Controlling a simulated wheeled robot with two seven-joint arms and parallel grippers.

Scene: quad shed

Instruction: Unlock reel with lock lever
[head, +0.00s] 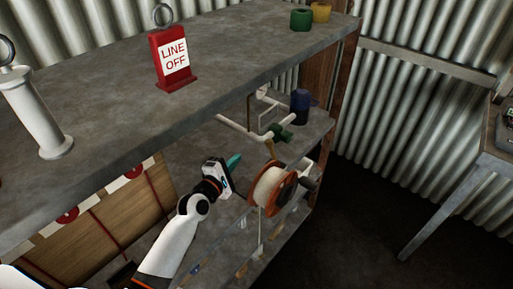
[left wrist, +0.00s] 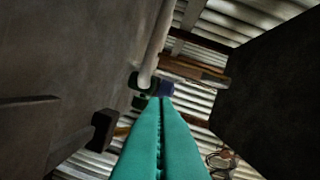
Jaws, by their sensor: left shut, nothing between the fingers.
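The reel (head: 268,189), with orange-brown flanges and pale line wound on it, is mounted at the right end of the lower shelf. The reel is not clear in the left wrist view. My right gripper is not in view.
The grey upper shelf (head: 110,100) lies over my left arm's area and carries a red "LINE OFF" sign (head: 172,60) and a white post (head: 36,115). A white pipe (head: 240,130) with a green fitting (head: 280,132) and a dark blue cylinder (head: 299,102) stand behind the reel.

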